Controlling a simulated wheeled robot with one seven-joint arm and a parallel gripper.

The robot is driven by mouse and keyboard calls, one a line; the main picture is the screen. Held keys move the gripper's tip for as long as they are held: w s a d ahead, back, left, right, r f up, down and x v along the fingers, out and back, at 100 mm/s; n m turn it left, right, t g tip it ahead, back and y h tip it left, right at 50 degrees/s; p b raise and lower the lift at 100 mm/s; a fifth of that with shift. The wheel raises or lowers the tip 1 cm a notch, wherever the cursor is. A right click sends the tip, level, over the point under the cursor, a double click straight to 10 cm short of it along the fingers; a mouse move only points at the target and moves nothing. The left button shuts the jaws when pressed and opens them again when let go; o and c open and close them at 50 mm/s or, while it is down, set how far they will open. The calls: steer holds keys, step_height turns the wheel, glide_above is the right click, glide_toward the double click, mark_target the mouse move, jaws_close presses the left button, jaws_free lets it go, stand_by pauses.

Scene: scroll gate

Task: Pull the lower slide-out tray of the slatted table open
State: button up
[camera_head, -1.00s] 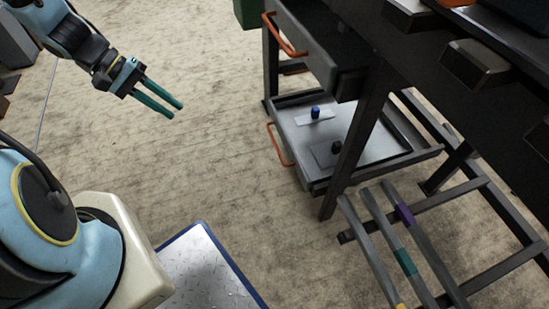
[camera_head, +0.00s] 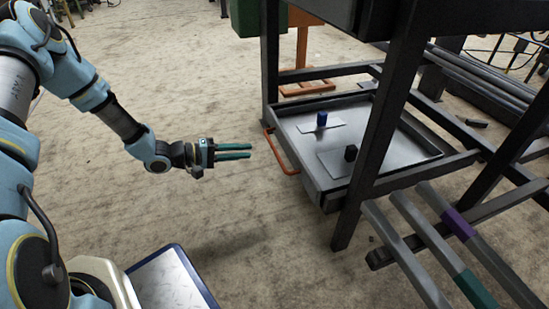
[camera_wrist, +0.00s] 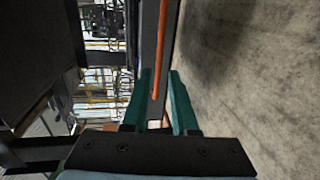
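The lower tray (camera_head: 392,128) is a shallow grey metal tray low in the dark frame of the slatted table (camera_head: 397,90). An orange bar handle (camera_head: 281,154) is on its front face, at the left. My gripper (camera_head: 250,151) is open and empty, level with the handle and a short gap to its left, fingers pointing at it. In the wrist view the teal fingers (camera_wrist: 160,78) are apart, and the orange handle (camera_wrist: 161,52) appears between and beyond them. I cannot see any contact.
A blue piece (camera_head: 322,119) and a black piece (camera_head: 351,153) stand on plates in the tray. A dark table leg (camera_head: 382,120) crosses in front of it. Grey bars with coloured bands (camera_head: 457,223) lie at lower right. The floor (camera_head: 200,90) left of the tray is clear.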

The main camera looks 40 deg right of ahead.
mark_target(274, 148)
steer(key=b+x, duration=0.4)
steer(key=x, duration=0.6)
steer(key=shift+s+d, duration=0.15)
steer(key=shift+d, duration=0.05)
jaws_close()
stand_by(1.1)
